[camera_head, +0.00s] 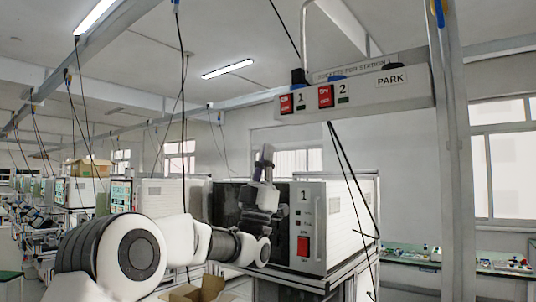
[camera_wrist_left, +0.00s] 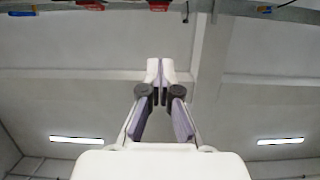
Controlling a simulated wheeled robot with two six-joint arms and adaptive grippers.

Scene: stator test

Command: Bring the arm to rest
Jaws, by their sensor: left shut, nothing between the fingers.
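My left arm comes in from the lower left in the head view. Its left gripper (camera_head: 265,158) points up in front of the dark front of a test machine marked 1 (camera_head: 318,225). The left wrist view shows the same gripper (camera_wrist_left: 161,70) with its fingertips together and nothing between them, against the ceiling. I cannot tell from the head view whether it touches the machine. My right gripper is in neither view.
A grey station panel (camera_head: 360,92) with red switches 1 and 2 and a PARK label hangs above. Cables hang beside the machine. An open cardboard box (camera_head: 207,290) is below the arm. A green-topped bench (camera_head: 460,264) with small parts stands at right. A grey post (camera_head: 456,160) rises there.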

